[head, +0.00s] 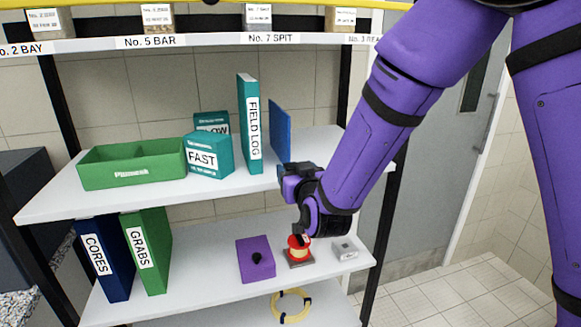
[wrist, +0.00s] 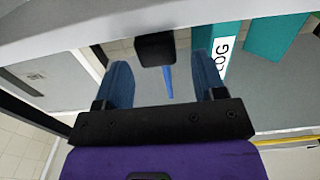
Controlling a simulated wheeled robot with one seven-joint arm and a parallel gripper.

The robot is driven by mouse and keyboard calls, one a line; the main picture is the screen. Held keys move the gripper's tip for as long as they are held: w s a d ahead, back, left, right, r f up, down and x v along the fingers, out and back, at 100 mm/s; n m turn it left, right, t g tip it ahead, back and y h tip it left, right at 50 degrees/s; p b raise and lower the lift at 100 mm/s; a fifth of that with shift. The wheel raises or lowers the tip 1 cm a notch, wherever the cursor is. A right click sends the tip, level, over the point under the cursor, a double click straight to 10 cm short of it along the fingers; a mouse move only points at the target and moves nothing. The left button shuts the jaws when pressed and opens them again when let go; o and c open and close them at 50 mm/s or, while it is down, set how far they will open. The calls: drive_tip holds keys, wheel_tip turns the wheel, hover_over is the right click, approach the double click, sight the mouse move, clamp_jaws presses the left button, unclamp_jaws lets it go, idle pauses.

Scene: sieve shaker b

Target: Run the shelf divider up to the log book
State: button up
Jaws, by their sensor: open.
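The shelf divider is a thin blue upright panel (head: 281,130) on the upper shelf, just right of the log book. The log book is a tall teal binder (head: 254,125) labelled FIELD LOG, standing upright. A gap shows between them.
Left of the log book stand a teal FAST box (head: 207,158), another teal box behind it and a green bin (head: 130,165). A black block (wrist: 155,48) sits between the fingers in the wrist view. The upper shelf (head: 335,140) is clear right of the divider.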

sight(294, 168)
drive_tip(key=shift+x, duration=1.6)
